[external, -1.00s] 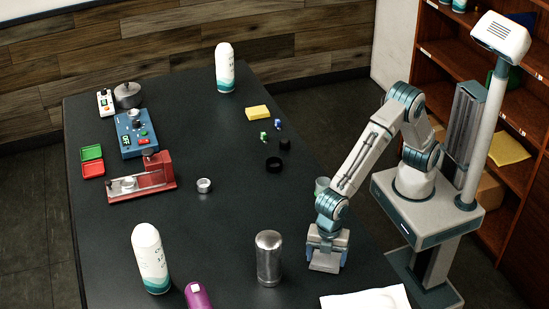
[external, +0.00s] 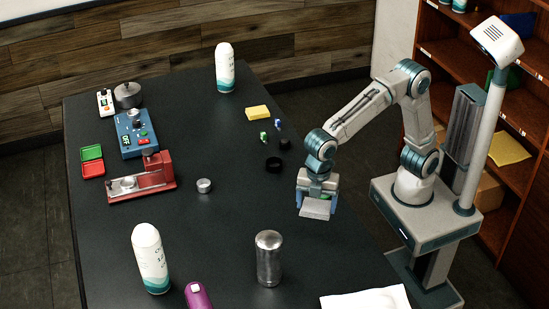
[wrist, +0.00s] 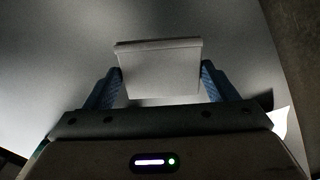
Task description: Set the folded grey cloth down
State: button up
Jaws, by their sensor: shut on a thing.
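The folded grey cloth (external: 316,208) is held between the fingers of my gripper (external: 317,199), over the right part of the dark table (external: 235,235). In the wrist view the cloth (wrist: 160,68) is a pale flat block with a folded upper edge, and the blue fingers of my gripper (wrist: 160,85) press on its two sides. I cannot tell for sure how far the cloth is above the table top.
A steel cylinder (external: 269,258) stands in front and to the left of my gripper. A black ring (external: 274,163) and small green and blue parts (external: 264,136) lie behind it. A white sheet (external: 365,299) lies at the front edge. The table left of the cloth is clear.

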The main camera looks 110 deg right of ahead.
jog(key=w+d+m+p, duration=0.2)
jog(key=w+d+m, duration=0.15)
jog(key=d, duration=0.85)
jog(key=w+d+m+p, duration=0.1)
jog(key=w+d+m, duration=0.3)
jog(key=d, duration=0.8)
jog(key=s+d+m+p, duration=0.1)
jog(key=s+d+m, duration=0.1)
jog(key=d, duration=1)
jog(key=s+d+m+p, duration=0.1)
jog(key=d+m, duration=0.1)
jog(key=d, duration=0.9)
jog(key=p, duration=0.4)
send_over(230, 167)
jog(key=shift+n, duration=0.25)
notch_tip(230, 167, down, 7)
jog(key=shift+w+r, duration=0.1)
jog(key=shift+f+p, duration=0.45)
jog(key=shift+f, duration=1.55)
